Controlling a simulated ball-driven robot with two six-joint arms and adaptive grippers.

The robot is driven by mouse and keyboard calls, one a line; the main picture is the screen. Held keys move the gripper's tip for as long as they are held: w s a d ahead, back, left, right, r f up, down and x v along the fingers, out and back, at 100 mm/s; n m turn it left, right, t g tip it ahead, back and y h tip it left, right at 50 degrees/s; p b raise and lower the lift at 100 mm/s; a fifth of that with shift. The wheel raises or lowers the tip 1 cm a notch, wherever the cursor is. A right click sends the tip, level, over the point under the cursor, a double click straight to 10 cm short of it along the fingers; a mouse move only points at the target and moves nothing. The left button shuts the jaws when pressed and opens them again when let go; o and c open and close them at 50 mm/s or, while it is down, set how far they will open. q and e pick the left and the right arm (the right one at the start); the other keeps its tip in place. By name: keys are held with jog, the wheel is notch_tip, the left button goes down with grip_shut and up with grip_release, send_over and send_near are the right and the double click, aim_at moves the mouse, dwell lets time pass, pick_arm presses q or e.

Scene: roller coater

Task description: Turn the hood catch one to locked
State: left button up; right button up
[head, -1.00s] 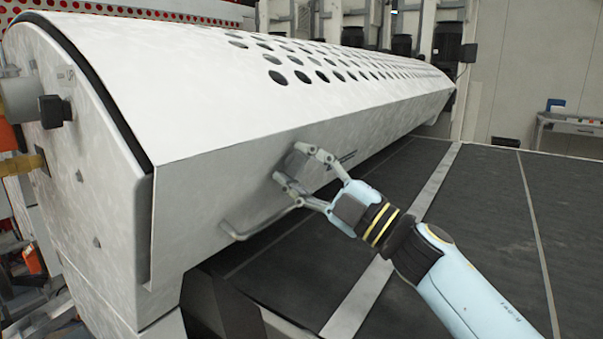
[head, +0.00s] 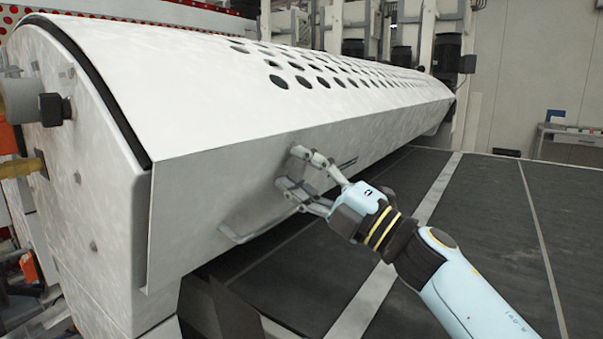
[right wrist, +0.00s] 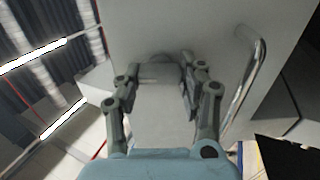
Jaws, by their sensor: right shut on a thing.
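The white hood (head: 220,160) of the roller coater has a flat front panel facing the dark conveyor. My right gripper (head: 291,168) is at this panel, its fingers on either side of the hood catch, which they mostly hide in the head view. In the right wrist view, the grey rounded catch (right wrist: 160,70) sits on the panel between the fingers of my right gripper (right wrist: 160,84). The gripper is shut on it. I cannot tell which way the catch is turned. My left gripper is not in view.
A bent bar handle (head: 240,236) is on the panel just left of and below my right gripper; it also shows in the right wrist view (right wrist: 250,80). A dark conveyor bed (head: 480,210) lies below and right. A dark slot (head: 347,161) is right of the gripper.

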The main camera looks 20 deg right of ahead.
jog(key=shift+f, duration=0.15)
jog(key=o, duration=1.2)
jog(key=shift+c, duration=0.2)
jog(key=v, duration=1.2)
